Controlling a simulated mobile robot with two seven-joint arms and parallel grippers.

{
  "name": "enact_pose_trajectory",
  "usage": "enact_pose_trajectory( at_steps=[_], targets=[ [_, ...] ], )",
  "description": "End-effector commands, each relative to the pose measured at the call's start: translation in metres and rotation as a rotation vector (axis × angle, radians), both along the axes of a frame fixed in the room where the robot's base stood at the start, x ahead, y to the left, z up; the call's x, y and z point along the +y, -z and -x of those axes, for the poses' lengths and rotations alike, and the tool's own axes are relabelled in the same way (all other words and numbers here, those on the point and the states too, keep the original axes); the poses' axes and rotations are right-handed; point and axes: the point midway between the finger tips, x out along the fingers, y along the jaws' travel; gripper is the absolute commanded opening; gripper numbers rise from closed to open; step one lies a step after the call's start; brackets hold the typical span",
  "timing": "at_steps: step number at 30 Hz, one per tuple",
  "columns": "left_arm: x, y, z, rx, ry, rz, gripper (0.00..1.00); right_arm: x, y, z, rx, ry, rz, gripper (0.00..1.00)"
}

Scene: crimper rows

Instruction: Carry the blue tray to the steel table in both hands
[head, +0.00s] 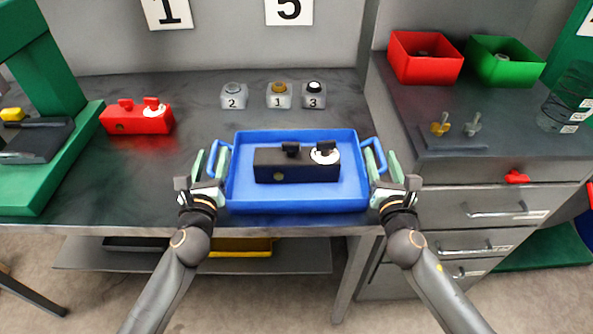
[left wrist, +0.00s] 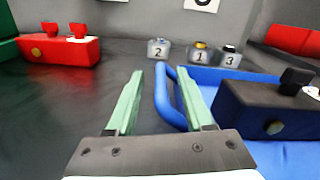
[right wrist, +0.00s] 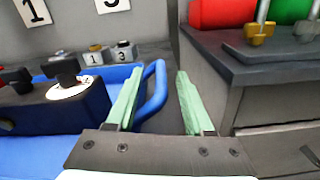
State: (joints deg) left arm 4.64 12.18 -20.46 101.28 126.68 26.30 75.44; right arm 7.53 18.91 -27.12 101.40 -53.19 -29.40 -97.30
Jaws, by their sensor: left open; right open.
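The blue tray (head: 297,200) lies on the dark grey table (head: 200,100) near its front edge, with a loop handle on each short side. A black block (head: 297,171) with a black knob and a white dial sits in it. My left gripper (head: 211,158) is open at the left handle (left wrist: 172,98); in the left wrist view the handle shows between the fingers. My right gripper (head: 382,158) is open at the right handle (right wrist: 155,92); in the right wrist view the handle shows between the fingers. I cannot tell which table is the steel table.
A red block (head: 137,119) and a green press frame (head: 60,160) stand to the left. Several numbered jars (head: 279,96) stand behind the tray. To the right is a drawer cabinet (head: 480,180) bearing a red bin (head: 424,58) and a green bin (head: 503,62).

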Motion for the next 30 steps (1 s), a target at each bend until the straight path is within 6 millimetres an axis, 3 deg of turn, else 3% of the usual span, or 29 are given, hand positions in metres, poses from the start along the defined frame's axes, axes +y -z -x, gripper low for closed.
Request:
enact_pose_trajectory(
  at_steps=[6,17,30],
  targets=[
    [0.0,0.0,-0.02,0.0,0.001,0.002,0.52,0.001,0.0,-0.02,0.0,0.0,0.001,0.52],
    [0.0,0.0,-0.023,0.0,0.001,0.001,0.52,0.001,0.0,-0.023,0.0,0.0,0.0,0.52],
    [0.0,0.0,-0.023,0.0,0.001,0.001,0.04,0.001,0.0,-0.023,0.0,0.0,0.0,0.04]
  ],
)
